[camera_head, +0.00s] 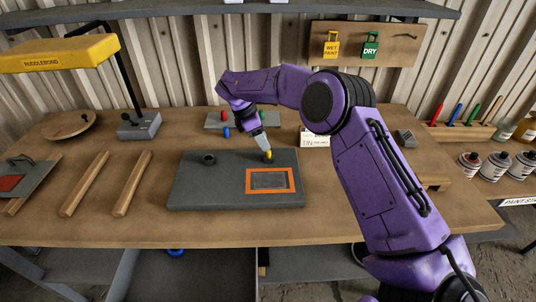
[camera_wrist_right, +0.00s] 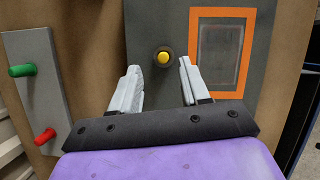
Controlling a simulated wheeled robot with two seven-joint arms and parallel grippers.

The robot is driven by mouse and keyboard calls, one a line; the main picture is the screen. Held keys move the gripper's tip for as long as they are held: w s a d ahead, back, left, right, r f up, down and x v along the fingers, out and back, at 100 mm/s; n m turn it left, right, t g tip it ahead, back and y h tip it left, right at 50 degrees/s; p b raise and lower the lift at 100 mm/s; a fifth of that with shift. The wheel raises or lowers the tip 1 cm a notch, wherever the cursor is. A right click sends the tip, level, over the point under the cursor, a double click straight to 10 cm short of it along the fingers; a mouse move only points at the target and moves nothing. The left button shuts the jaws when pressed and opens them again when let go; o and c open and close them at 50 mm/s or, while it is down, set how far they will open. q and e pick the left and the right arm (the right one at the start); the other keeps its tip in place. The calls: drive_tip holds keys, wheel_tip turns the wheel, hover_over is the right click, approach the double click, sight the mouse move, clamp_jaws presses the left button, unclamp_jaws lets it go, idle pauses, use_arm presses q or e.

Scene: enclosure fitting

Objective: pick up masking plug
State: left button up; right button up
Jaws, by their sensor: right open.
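A yellow plug (camera_head: 268,154) sits in a dark round ring on the grey panel (camera_head: 210,190), which lies flat on the bench. The plug also shows in the right wrist view (camera_wrist_right: 164,58), where its round yellow top lies between and just beyond the fingertips. My right gripper (camera_head: 265,150) is open and empty, pointing down at the plug. Its two pale fingers show apart in the wrist view (camera_wrist_right: 159,68), one on each side of the plug's line. The exact gap to the plug is hard to tell. My left gripper is not in view.
An orange frame (camera_head: 250,187) surrounds a dark window on the panel, and a black ring (camera_head: 208,158) stands at its left. Behind is a grey rack (camera_head: 215,123) with coloured pegs. Wooden strips (camera_head: 132,184) lie left. Paint cans (camera_head: 470,165) stand right.

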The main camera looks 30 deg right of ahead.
sight(269, 155)
drive_tip(key=p+x, duration=0.1)
drive_tip(key=x, duration=0.1)
drive_tip(key=p+x, duration=0.1)
drive_tip(key=x, duration=0.1)
drive_tip(key=shift+s+a, duration=0.15)
drive_tip(key=shift+s, duration=0.05)
drive_tip(key=shift+f, duration=0.25)
clamp_jaws()
drive_tip(key=shift+r, duration=0.1)
